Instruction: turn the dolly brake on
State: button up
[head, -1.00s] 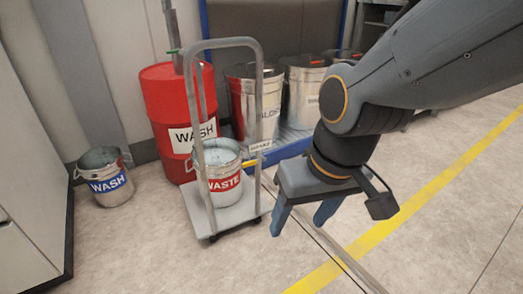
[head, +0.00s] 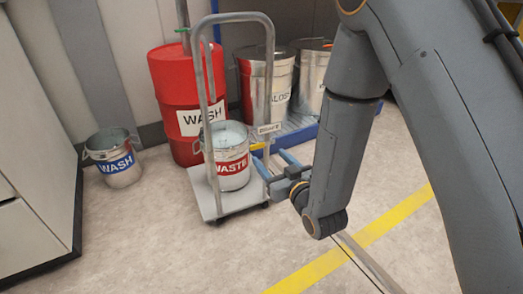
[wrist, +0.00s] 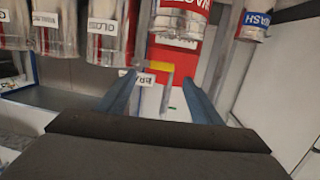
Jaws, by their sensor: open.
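The dolly (head: 214,200) is a grey flat cart with a tall tube handle, and it carries a bucket marked WASTE (head: 232,170). A small white label, partly readable as BRAKE (head: 269,128), is on its right upright. A small yellow piece (head: 258,146) shows just below the label; it also shows in the wrist view (wrist: 158,67). I cannot tell its brake position. My gripper (head: 275,160) is open and empty, just right of the dolly's upright, fingers toward it. In the wrist view my fingers (wrist: 158,84) frame the yellow piece, with no clear contact.
A red drum marked WASH (head: 170,80) stands behind the dolly. A metal bucket marked WASH (head: 118,168) is on the floor at left. Metal drums (head: 262,95) stand on a blue-edged platform behind. A pale cabinet (head: 35,190) is at far left. The front floor is clear.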

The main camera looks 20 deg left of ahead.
aim_at(257, 145)
jog(key=shift+t+y, duration=0.4)
jog(key=shift+y, duration=0.2)
jog(key=b+x, duration=0.1)
jog(key=x, duration=0.1)
jog(key=b+x, duration=0.1)
jog(key=x, duration=0.1)
jog(key=b+x, duration=0.1)
jog(key=x, duration=0.2)
jog(key=shift+a+f, duration=0.1)
jog(key=shift+f, duration=0.2)
grip_shut()
jog(key=shift+s+a, duration=0.1)
jog(key=shift+s, duration=0.05)
